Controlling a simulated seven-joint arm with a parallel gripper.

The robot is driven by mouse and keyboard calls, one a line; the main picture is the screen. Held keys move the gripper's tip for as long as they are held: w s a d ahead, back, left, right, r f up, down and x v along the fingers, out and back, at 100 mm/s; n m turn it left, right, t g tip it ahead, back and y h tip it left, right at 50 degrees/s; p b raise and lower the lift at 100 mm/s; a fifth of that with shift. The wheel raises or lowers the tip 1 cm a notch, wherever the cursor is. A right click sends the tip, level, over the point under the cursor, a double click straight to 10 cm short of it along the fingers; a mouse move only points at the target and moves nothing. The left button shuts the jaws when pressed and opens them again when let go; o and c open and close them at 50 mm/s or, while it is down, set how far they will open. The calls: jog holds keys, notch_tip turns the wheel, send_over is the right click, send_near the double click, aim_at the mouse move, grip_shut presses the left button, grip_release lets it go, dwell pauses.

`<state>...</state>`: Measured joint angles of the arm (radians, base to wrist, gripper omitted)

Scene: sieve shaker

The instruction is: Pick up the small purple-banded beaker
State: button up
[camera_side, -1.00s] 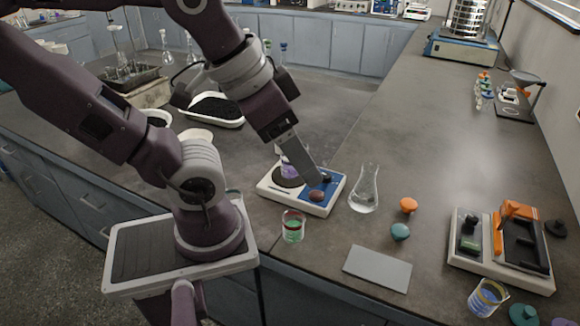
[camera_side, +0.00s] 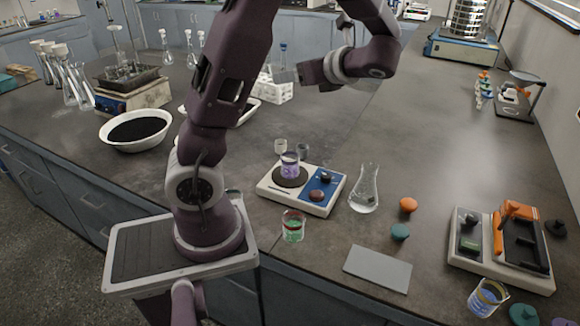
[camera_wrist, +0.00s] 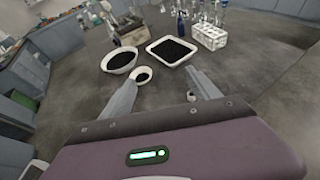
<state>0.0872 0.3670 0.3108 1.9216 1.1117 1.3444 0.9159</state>
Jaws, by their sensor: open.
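The small purple-banded beaker (camera_side: 290,166) stands upright on the dark round plate of the white and blue hotplate (camera_side: 319,207), near the counter's front edge. It does not show in the wrist view. My gripper (camera_side: 277,77) is raised above the counter, up-picture and well apart from the beaker, with its fingers pointing left in the side view. In the wrist view my gripper (camera_wrist: 161,80) is open, with nothing between its two grey fingers.
A green-filled beaker (camera_side: 293,227) stands in front of the hotplate, and a glass flask (camera_side: 364,192) at its right. Small pale cups (camera_side: 280,145) stand behind it. A black-filled bowl (camera_wrist: 119,61), tray (camera_wrist: 172,50) and white tube rack (camera_wrist: 210,36) lie beyond my gripper.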

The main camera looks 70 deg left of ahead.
aim_at(293, 162)
notch_tip(293, 162, down, 25)
jog(key=shift+r, duration=0.1)
jog(key=x, duration=0.7)
jog(key=shift+w+f, duration=0.35)
jog(key=c, duration=1.5)
jog(key=shift+r, duration=0.1)
jog(key=shift+r, duration=7.45)
